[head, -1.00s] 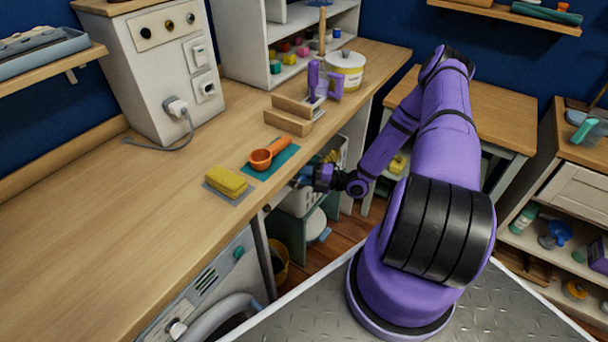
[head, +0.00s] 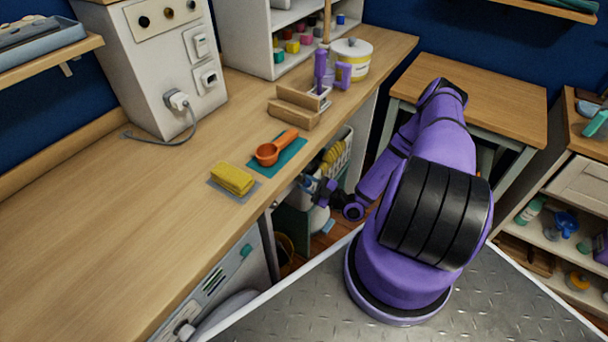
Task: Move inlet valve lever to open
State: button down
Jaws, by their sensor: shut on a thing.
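My gripper (head: 314,189) is small and partly dark in the head view, just below the front edge of the counter and to the right of the orange scoop. It is shut on a small bluish piece (head: 307,184) at its tips. That piece is where the inlet valve lever seems to be, but it is too small and too covered by the fingers to make out its shape or angle. The valve body is not clearly visible.
The wooden counter (head: 130,225) holds a yellow sponge (head: 232,179) and an orange scoop (head: 269,153) near its edge. A white appliance (head: 225,290) stands under it. A crate (head: 340,152) is close behind my gripper. A wooden table (head: 480,95) stands behind my arm.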

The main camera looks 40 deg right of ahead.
jog(key=shift+s+a+f+m+t+h, duration=0.2)
jog(key=shift+a+m+t+h, duration=0.4)
jog(key=shift+m, duration=1.05)
jog(key=shift+s+a+f+m+t+h, duration=0.3)
jog(key=shift+m+h, duration=0.5)
jog(key=shift+m, duration=0.9)
jog(key=shift+s+a+f+m+t+h, duration=0.1)
jog(key=shift+a+m+t+h, duration=0.5)
jog(key=shift+m, duration=1.05)
jog(key=shift+a, duration=0.15)
jog(key=c, duration=0.8)
grip_release()
jog(key=shift+r, duration=0.1)
jog(key=v, duration=1.1)
